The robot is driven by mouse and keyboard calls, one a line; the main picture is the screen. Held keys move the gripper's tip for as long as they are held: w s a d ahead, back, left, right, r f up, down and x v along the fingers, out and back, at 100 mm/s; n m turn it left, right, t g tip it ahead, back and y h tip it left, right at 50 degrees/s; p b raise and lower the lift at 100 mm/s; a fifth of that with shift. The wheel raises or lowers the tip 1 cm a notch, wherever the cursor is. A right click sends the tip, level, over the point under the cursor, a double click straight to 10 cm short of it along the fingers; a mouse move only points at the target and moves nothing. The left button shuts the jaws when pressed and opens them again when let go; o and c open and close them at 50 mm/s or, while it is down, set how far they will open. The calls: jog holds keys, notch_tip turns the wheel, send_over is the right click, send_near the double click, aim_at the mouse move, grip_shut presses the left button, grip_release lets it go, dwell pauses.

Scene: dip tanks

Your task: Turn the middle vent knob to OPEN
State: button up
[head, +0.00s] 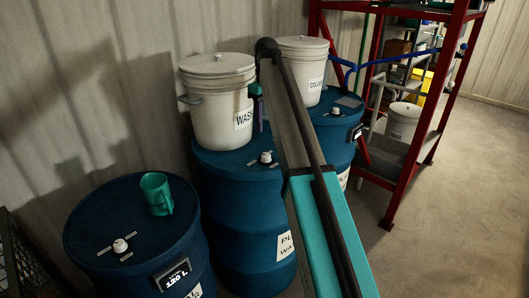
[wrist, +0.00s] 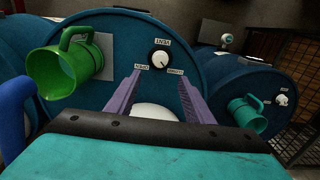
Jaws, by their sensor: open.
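In the wrist view a white vent knob (wrist: 160,60) sits on a blue drum lid (wrist: 110,35), with a VENT label above it, OPEN at its lower left and CLOSED at its lower right. I cannot tell clearly which label its pointer faces. My gripper (wrist: 160,82) is open and empty, its two purple fingers apart below the knob and not around it. In the head view the middle drum (head: 245,215) carries a white knob (head: 266,157).
A green mug (wrist: 66,65) stands left of the knob in the wrist view. A teal mug (wrist: 247,113) stands on a neighbouring drum. In the head view, white buckets (head: 217,105) (head: 302,65) stand on two drums. A red rack (head: 409,165) stands right; open floor lies beyond.

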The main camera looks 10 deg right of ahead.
aim_at(266, 154)
jog(key=shift+f+p, duration=1.8)
jog(key=shift+f, duration=4.75)
jog(key=shift+c, duration=0.5)
jog(key=c, duration=0.9)
jog(key=shift+c, duration=0.2)
